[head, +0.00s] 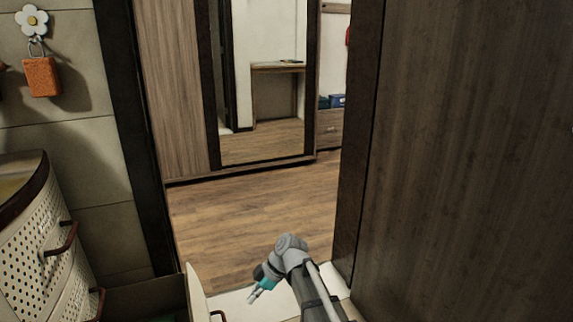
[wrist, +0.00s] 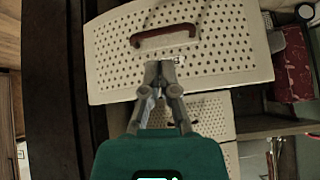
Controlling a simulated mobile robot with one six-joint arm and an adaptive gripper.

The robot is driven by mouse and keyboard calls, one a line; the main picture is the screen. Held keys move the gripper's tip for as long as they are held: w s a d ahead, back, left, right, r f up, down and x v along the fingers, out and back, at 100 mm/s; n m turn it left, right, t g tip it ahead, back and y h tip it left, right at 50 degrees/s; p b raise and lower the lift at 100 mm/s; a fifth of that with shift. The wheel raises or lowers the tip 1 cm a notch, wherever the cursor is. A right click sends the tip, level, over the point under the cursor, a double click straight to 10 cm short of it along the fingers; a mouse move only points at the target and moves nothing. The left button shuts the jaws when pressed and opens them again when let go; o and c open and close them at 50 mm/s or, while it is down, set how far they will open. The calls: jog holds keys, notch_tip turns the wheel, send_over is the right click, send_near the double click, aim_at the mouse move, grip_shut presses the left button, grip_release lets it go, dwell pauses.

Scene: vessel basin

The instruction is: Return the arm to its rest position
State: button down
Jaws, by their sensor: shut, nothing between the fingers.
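My gripper (head: 254,296) shows at the bottom middle of the head view, at the end of my grey arm, angled down to the left. In the wrist view my gripper (wrist: 160,70) has its two fingertips together with nothing between them. Behind the fingertips in that view is a white perforated panel (wrist: 225,55) with a dark red handle (wrist: 165,35). I cannot tell how far the fingertips are from this panel.
A dark wooden door (head: 470,160) fills the right. A white perforated cabinet (head: 35,235) with handles stands at left. Between them a doorway opens onto clear wooden floor (head: 250,215) and a mirrored wardrobe (head: 175,90). An orange sponge (head: 41,77) hangs on the tiled wall.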

jog(key=s+d+r+m+t+h+p, duration=0.1)
jog(key=s+d+r+m+h+p, duration=0.2)
jog(key=d+m, duration=0.9)
jog(key=s+d+r+m+t+h+p, duration=0.15)
jog(key=s+d+m+h+p, duration=0.25)
jog(key=d+m, duration=0.85)
notch_tip(320, 180, up, 36)
jog(key=d+n+p, duration=0.3)
jog(key=n+p, duration=0.1)
jog(key=p, duration=3.3)
jog(key=shift+w+p, duration=0.3)
jog(key=shift+a+r, duration=0.1)
jog(key=shift+a, duration=0.05)
